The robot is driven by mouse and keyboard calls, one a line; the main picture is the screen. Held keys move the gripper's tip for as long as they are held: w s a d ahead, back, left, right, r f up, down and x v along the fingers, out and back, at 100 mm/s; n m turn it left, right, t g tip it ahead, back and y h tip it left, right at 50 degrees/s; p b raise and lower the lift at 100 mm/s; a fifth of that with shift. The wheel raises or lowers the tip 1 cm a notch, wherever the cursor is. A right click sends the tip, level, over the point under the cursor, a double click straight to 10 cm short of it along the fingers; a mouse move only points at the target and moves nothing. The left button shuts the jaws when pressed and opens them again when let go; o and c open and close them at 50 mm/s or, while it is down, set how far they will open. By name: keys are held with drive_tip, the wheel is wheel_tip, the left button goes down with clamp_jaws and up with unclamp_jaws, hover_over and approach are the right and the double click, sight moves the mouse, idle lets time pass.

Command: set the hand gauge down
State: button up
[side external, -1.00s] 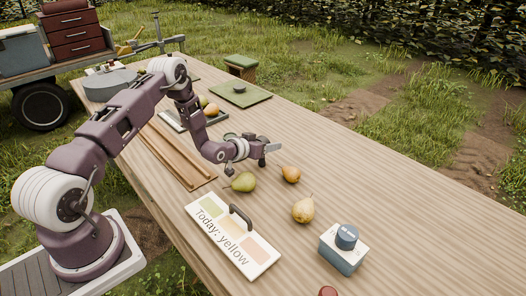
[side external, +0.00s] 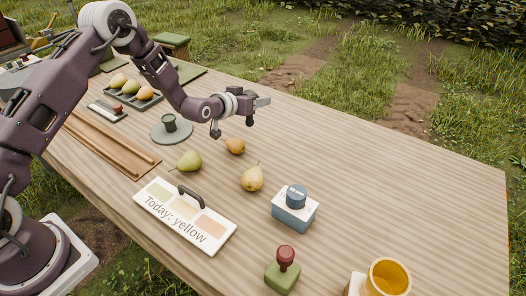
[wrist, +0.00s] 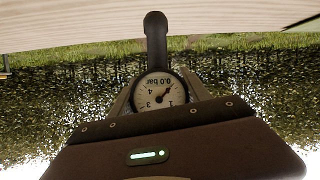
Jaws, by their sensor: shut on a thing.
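The hand gauge (wrist: 158,95) fills the middle of the wrist view, between my fingers. It has a round white dial marked in bar, a dark rim and a black stem pointing up in the picture. My gripper (side external: 261,102) is shut on it. In the side view the gripper is held above the table (side external: 370,160), beyond the small orange pear. A small dark part hangs under the fingers there, too small to make out as the gauge. The gauge looks clear of the table.
A small orange pear (side external: 236,146), a green pear (side external: 189,160) and a yellow pear (side external: 252,178) lie nearby. A colour card (side external: 186,228), a blue-and-white box (side external: 293,218), a stamp (side external: 284,275) and a yellow cup (side external: 388,278) stand nearer. The table's right side is clear.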

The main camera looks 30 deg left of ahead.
drive_tip(key=d+f, duration=0.1)
drive_tip(key=d, duration=0.6)
drive_tip(key=f, duration=0.9)
drive_tip(key=shift+w+a, duration=0.15)
drive_tip(key=shift+w, duration=0.2)
drive_tip(key=shift+f, duration=0.15)
drive_tip(key=o, duration=1.5)
